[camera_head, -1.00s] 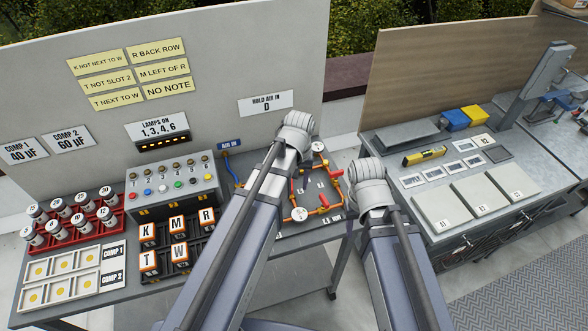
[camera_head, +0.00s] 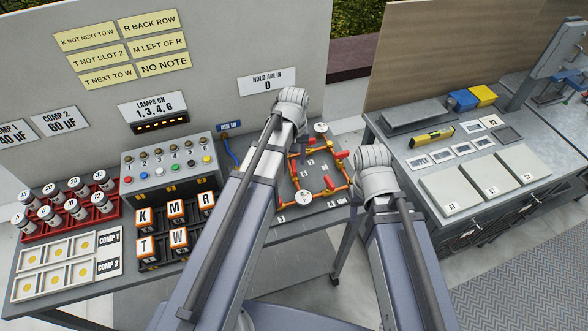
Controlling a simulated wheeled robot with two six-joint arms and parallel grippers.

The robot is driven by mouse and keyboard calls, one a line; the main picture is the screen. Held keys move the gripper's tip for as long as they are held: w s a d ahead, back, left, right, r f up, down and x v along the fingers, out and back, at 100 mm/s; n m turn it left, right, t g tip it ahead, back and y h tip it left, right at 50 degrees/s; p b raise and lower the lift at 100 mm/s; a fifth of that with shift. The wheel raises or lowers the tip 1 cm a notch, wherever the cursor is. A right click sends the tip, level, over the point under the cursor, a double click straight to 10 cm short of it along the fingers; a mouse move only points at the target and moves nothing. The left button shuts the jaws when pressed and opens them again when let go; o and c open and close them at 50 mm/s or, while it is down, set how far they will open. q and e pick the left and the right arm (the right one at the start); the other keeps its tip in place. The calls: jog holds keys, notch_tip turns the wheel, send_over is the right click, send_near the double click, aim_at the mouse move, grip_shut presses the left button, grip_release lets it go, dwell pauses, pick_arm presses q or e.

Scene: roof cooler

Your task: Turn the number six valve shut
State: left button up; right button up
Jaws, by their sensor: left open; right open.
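The valve board (camera_head: 325,197) lies flat at the right end of the left bench. It carries orange pipes, several red valve handles and white round gauges, one at its back (camera_head: 320,128) and one at its front (camera_head: 305,198). Small number plates sit among the pipes; I cannot read which marks valve six. My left arm covers the board's left side, and my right arm's joint stands at its right edge. Both grippers are hidden behind my arms.
The left bench also holds a lamp box (camera_head: 170,165), lettered blocks (camera_head: 178,238), a red rack (camera_head: 72,228) of jars and white trays (camera_head: 55,265). A blue hose (camera_head: 232,155) runs by the board. A gap separates the right bench (camera_head: 402,130), which holds flat grey plates.

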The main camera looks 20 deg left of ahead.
aim_at(294, 168)
pick_arm(q)
jog(key=shift+f+b, duration=0.85)
jog(key=shift+f, duration=0.5)
pick_arm(e)
notch_tip(294, 168, down, 3)
jog(key=shift+r, duration=0.15)
pick_arm(q)
grip_shut()
